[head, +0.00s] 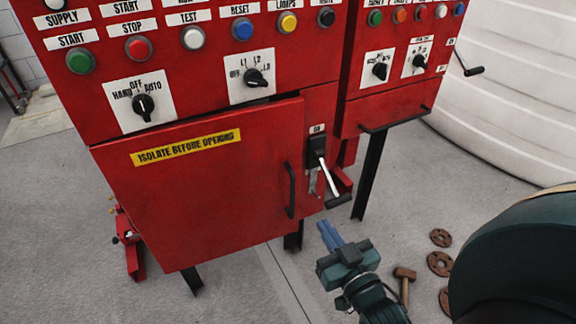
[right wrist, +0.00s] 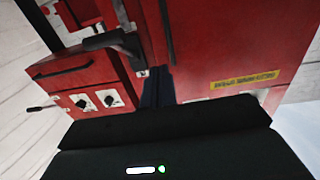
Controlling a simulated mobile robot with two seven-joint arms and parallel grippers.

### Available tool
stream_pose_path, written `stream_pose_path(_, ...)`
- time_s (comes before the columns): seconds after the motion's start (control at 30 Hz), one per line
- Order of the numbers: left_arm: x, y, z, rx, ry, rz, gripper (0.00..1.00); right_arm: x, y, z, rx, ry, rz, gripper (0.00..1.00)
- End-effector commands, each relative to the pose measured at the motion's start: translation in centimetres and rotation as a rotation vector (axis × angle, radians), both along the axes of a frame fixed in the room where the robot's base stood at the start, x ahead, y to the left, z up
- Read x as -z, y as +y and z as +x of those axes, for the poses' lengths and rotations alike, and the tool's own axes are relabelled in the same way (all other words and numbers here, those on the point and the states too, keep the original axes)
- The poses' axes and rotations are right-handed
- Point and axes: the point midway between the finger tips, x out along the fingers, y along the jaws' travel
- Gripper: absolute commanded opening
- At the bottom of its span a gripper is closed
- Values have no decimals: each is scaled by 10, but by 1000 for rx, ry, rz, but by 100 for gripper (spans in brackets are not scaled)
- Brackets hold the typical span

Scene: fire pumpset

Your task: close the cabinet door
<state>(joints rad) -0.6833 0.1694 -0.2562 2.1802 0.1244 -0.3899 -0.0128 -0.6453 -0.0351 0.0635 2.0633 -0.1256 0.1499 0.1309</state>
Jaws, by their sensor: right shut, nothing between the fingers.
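The red cabinet door (head: 215,195) has a yellow "ISOLATE BEFORE OPENING" label (head: 186,147) and a dark vertical handle (head: 291,190) near its right edge. A dark gap shows along its top edge toward the right, so it stands slightly ajar. My right gripper (head: 328,234) has blue fingers pressed together, with nothing between them. It is in front of the cabinet, right of and below the door handle, apart from it. In the right wrist view, tilted over, the fingers (right wrist: 157,85) point toward the red cabinet and the door (right wrist: 225,50). My left gripper is out of view.
A black switch with a light lever (head: 328,175) projects right of the door. A second red panel (head: 390,100) with a dark rail stands farther right on black legs. A hammer (head: 404,275) and rusty discs (head: 440,263) lie on the floor. A white tank (head: 510,80) is behind.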

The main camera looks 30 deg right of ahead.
Motion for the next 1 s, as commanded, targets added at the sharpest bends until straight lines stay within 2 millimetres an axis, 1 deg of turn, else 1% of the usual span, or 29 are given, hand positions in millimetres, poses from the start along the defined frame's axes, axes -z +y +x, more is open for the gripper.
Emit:
stream_pose_path(0.03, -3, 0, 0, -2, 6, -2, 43, -4, -2, 1, 7, -3, 3, 0)
stream_pose_path(0.17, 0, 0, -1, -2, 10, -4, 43, -2, -4, 10, 10, -8, 5, 0)
stream_pose_path(0.27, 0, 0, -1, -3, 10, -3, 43, -2, -5, 25, 9, -10, 3, 0)
stream_pose_path(0.5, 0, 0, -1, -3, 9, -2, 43, -3, -8, 77, 9, -10, 3, 0)
stream_pose_path(0.7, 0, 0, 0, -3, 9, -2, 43, -3, -10, 114, 9, -8, 2, 0)
stream_pose_path(0.83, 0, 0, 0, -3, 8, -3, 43, -2, -11, 130, 9, -6, 2, 0)
stream_pose_path(1.0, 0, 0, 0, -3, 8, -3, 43, -1, -12, 139, 9, -5, 3, 0)
